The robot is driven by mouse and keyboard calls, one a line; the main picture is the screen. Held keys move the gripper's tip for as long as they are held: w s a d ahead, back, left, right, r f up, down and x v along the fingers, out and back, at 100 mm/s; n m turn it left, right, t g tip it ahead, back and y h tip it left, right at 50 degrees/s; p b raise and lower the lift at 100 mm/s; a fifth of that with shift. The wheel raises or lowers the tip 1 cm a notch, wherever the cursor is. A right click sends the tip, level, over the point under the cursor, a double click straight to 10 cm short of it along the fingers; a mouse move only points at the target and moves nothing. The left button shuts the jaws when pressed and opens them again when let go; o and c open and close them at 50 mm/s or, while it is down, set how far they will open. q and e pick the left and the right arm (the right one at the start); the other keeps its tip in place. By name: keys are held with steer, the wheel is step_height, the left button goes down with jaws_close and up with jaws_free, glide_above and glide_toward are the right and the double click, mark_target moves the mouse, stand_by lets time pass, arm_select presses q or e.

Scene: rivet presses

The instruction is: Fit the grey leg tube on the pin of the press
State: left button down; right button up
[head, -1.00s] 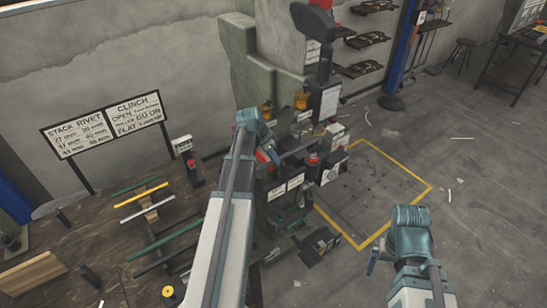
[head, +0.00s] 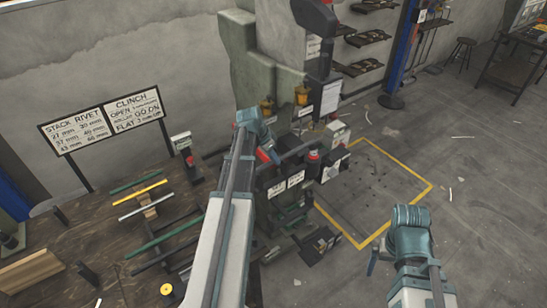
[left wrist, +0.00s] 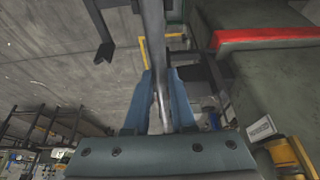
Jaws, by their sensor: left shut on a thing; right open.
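The grey leg tube (left wrist: 153,35) runs between the two blue fingers of my left gripper (left wrist: 158,100) in the left wrist view; they are shut on it. In the head view the left gripper (head: 268,155) is beside the front of the grey-green press (head: 247,62). The tube (head: 301,151) sticks out to the right, its end close to a red-topped part (head: 314,154). I cannot tell whether they touch. The pin cannot be made out. My right gripper (head: 373,262) is open and empty, low on the right above the floor; its fingers are mostly hidden.
A workbench (head: 105,242) at left holds coloured bars on a rack. A sign board (head: 101,123) stands behind it. Yellow cups (head: 303,96) and a white sheet (head: 330,97) are on the press. The yellow-marked floor area (head: 413,203) to the right looks mostly clear.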

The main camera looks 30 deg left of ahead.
arm_select(q)
steer(key=shift+f+b, duration=0.6)
steer(key=shift+f, duration=0.1)
steer(key=c, duration=0.7)
jaws_free()
steer(key=shift+r, duration=0.1)
steer(key=shift+r, duration=0.1)
steer(key=p+v, duration=1.3)
steer(key=shift+s+r, duration=0.2)
steer(key=shift+r, duration=0.1)
